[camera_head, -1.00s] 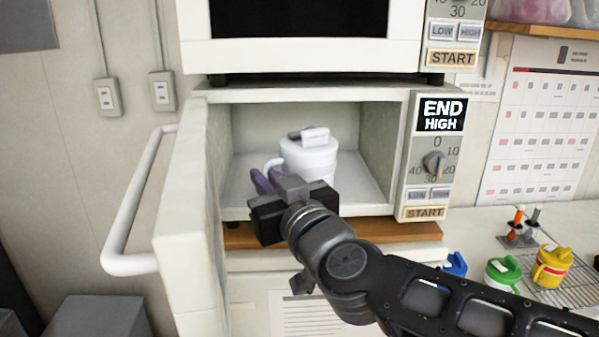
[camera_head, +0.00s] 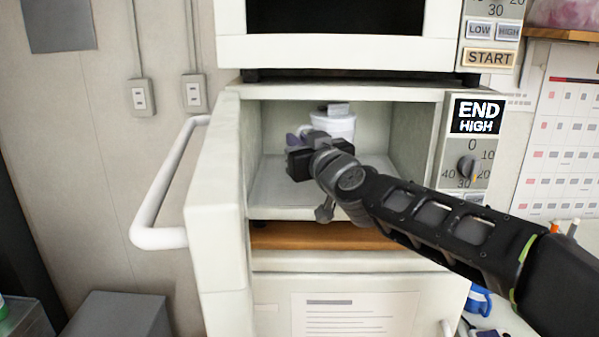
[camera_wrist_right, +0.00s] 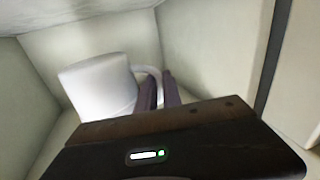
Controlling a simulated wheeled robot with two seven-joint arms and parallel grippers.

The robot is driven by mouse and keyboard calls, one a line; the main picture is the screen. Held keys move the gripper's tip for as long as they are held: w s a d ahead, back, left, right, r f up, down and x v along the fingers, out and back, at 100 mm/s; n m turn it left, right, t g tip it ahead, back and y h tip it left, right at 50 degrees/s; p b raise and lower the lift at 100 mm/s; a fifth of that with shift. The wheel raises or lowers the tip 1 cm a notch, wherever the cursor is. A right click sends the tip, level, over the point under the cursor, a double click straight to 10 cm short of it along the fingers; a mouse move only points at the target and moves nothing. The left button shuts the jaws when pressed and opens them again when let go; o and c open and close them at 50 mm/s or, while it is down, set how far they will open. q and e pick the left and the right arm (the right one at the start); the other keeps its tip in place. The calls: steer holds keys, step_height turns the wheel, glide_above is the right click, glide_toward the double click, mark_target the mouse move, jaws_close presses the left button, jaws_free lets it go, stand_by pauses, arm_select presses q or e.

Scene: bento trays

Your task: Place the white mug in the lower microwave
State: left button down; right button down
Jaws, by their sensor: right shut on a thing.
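The white mug (camera_head: 341,124) is inside the open lower microwave (camera_head: 270,194), toward the back of its cavity. The right gripper is shut on the handle. Whether the mug's base touches the cavity floor is hidden. My left gripper is out of view.
The microwave door (camera_head: 217,205) stands open at the left, with a long white handle (camera_head: 160,190). An upper microwave (camera_head: 340,52) sits directly above. The control panel (camera_head: 472,140) reads END HIGH. A blue mug (camera_head: 478,299) is at the lower right.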

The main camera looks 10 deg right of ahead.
steer(key=shift+w+d+f+b, duration=0.25)
steer(key=shift+w+f+b, duration=0.5)
steer(key=shift+w, duration=0.1)
steer(key=shift+w+d+f+b, duration=0.2)
steer(key=shift+w+f+b, duration=0.5)
steer(key=shift+w, duration=0.15)
step_height(320, 180, down, 4)
steer(key=b, duration=0.3)
steer(key=shift+d, duration=0.1)
steer(key=shift+w, duration=0.2)
steer(key=shift+r, duration=0.1)
